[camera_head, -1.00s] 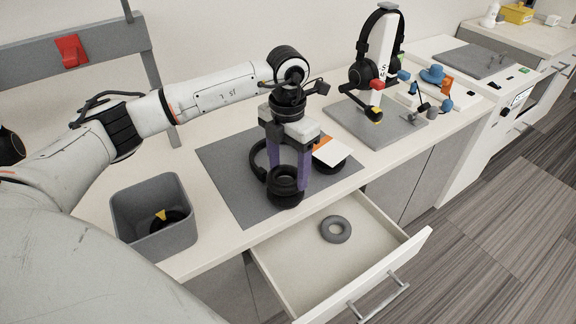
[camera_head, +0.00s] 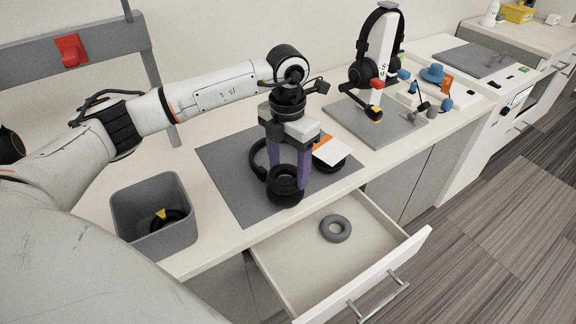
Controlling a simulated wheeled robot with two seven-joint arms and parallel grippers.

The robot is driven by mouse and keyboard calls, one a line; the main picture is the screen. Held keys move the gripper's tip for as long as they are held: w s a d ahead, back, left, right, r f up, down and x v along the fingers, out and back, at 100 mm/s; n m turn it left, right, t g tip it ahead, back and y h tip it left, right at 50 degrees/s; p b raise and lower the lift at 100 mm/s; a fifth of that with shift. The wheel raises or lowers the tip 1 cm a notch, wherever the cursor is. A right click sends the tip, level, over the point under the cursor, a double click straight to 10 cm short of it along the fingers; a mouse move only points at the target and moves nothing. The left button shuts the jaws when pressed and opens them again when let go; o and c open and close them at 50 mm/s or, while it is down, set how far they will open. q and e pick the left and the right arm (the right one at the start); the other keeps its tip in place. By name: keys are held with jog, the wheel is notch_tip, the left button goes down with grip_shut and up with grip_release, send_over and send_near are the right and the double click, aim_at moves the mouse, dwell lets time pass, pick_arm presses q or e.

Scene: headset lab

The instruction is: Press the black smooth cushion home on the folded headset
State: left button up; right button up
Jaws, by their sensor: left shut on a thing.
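The folded black headset lies on the grey mat (camera_head: 226,171). Part of its headband (camera_head: 257,160) shows left of my left gripper, and one ear cup (camera_head: 286,194) is at the mat's front edge. My left gripper (camera_head: 288,178) points down over this cup with its purple fingers shut on the black smooth cushion (camera_head: 284,173). The cushion is at the top of the cup; black on black, I cannot tell whether it is fully seated. The fingers hide part of both. My right gripper is not in view.
A white and orange card (camera_head: 331,151) lies over a dark round part right of the gripper. A grey bin (camera_head: 152,246) holding a dark ring stands left. An open drawer (camera_head: 292,283) below holds a grey cushion (camera_head: 335,228). A headset stand (camera_head: 384,52) is behind right.

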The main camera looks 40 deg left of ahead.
pick_arm(q)
jog(key=shift+f+b, duration=0.8)
jog(key=shift+f, duration=0.45)
jog(key=o, duration=1.1)
jog(key=shift+r, duration=0.1)
notch_tip(320, 180, up, 10)
jog(key=shift+r, duration=0.15)
